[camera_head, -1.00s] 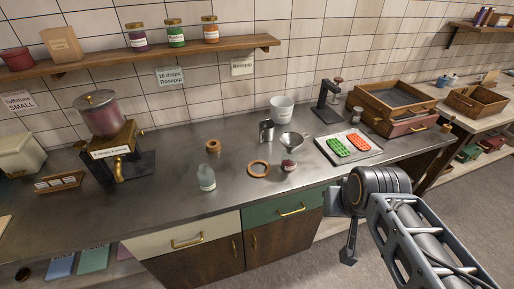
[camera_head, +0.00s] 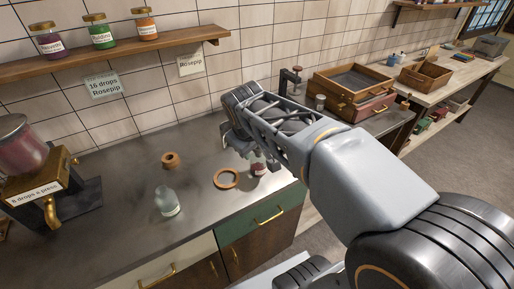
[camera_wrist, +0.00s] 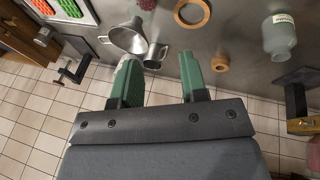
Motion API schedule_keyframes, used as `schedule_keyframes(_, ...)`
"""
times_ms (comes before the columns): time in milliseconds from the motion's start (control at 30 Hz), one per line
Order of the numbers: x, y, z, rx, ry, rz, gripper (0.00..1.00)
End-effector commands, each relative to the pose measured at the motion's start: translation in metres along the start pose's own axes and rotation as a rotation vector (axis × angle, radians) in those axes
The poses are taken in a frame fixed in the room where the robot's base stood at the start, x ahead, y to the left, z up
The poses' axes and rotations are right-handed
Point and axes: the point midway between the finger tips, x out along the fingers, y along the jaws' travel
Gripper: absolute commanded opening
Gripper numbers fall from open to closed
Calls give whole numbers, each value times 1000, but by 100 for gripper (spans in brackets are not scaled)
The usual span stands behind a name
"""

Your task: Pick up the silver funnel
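The silver funnel (camera_wrist: 128,38) shows in the wrist view at upper left, its wide mouth facing the camera. It lies ahead of the left finger's tip, apart from it. My gripper (camera_wrist: 160,63) is open, its two green fingers spread with nothing held between them. In the head view my gripper (camera_head: 238,142) hangs over the counter, and my arm hides the funnel there. A small metal cup (camera_wrist: 155,59) stands beside the funnel, just beyond the gap between the fingers.
A wooden ring (camera_head: 227,179), a small wooden collar (camera_head: 171,160) and a glass bottle (camera_head: 167,201) stand on the counter. A jar with dark red contents (camera_head: 258,168) is near the front edge.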

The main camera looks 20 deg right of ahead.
Motion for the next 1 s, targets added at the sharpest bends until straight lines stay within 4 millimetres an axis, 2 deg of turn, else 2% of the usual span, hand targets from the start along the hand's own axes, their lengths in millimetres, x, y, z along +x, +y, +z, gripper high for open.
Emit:
schedule_keyframes(33, 15, 4, -15, -62, -24, 26, 40)
schedule_keyframes(133, 29, 15, -40, -174, -65, 77, 40)
schedule_keyframes(333, 50, 30, -72, -307, -122, 142, 40)
schedule_keyframes(467, 68, 37, -77, -333, -138, 158, 40)
schedule_keyframes(733, 114, 46, -72, -335, -140, 158, 40)
schedule_keyframes(1000, 135, 50, -70, -332, -136, 159, 40)
